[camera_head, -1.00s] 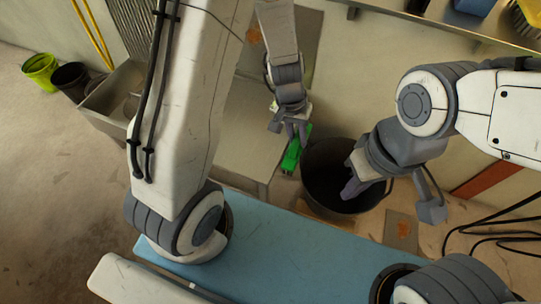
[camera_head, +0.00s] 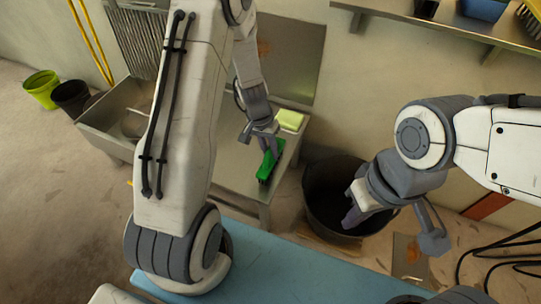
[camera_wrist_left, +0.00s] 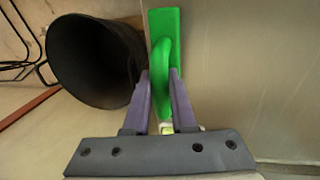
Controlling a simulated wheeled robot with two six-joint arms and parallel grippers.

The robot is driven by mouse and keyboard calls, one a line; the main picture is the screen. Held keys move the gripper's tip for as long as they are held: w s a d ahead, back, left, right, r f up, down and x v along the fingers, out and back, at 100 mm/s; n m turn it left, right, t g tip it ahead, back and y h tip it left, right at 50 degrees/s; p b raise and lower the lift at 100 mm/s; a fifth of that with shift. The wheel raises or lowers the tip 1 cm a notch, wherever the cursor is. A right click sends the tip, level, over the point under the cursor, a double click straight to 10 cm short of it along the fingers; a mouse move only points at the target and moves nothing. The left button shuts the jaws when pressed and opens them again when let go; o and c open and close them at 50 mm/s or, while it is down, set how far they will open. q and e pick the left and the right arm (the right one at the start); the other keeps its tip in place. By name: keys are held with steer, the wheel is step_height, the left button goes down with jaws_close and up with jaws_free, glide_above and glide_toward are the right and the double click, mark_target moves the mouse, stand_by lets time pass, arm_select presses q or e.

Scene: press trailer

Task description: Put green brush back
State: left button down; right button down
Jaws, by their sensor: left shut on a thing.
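The green brush (camera_head: 268,161) is in my left gripper (camera_head: 264,142), over the right part of the metal table (camera_head: 240,190). In the left wrist view the green brush (camera_wrist_left: 165,35) has a flat block and a curved handle. The purple fingers of my left gripper (camera_wrist_left: 162,85) are shut on the handle. I cannot tell whether the brush touches the table. My right gripper (camera_head: 355,208) hangs over the black bucket (camera_head: 318,180); its finger gap is not clear.
A pale yellow-green block (camera_head: 290,119) lies at the back of the metal table. A metal sink (camera_head: 105,110) is to the left, with a lime bucket (camera_head: 40,86) and a small black bucket (camera_head: 70,96) beyond. A shelf (camera_head: 450,22) with a blue bin (camera_head: 484,9) is at upper right.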

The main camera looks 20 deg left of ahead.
arm_select(q)
steer(key=shift+f, duration=0.6)
arm_select(e)
steer(key=shift+f, duration=0.3)
arm_select(q)
steer(key=shift+f, duration=0.2)
steer(key=c, duration=0.7)
jaws_free()
steer(key=shift+c, duration=0.2)
arm_select(e)
steer(key=shift+f, duration=0.2)
arm_select(q)
steer(key=p+v, duration=0.5)
steer(key=v, duration=0.6)
steer(key=s+d+r+m, duration=0.2)
steer(key=s+d+r, duration=0.2)
steer(key=d+r, duration=0.45)
steer(key=s+d+r+m, duration=0.2)
steer(key=s+d+r, duration=0.2)
steer(key=s, duration=0.5)
steer(key=s+d+r+m+y, duration=0.1)
steer(key=s+d+r+m, duration=0.2)
steer(key=s, duration=0.6)
steer(key=shift+s+d+r+p, duration=0.3)
steer(key=shift+s+d+r, duration=0.1)
steer(key=shift+d+r, duration=0.15)
arm_select(e)
step_height(320, 180, up, 6)
steer(key=shift+f, duration=0.1)
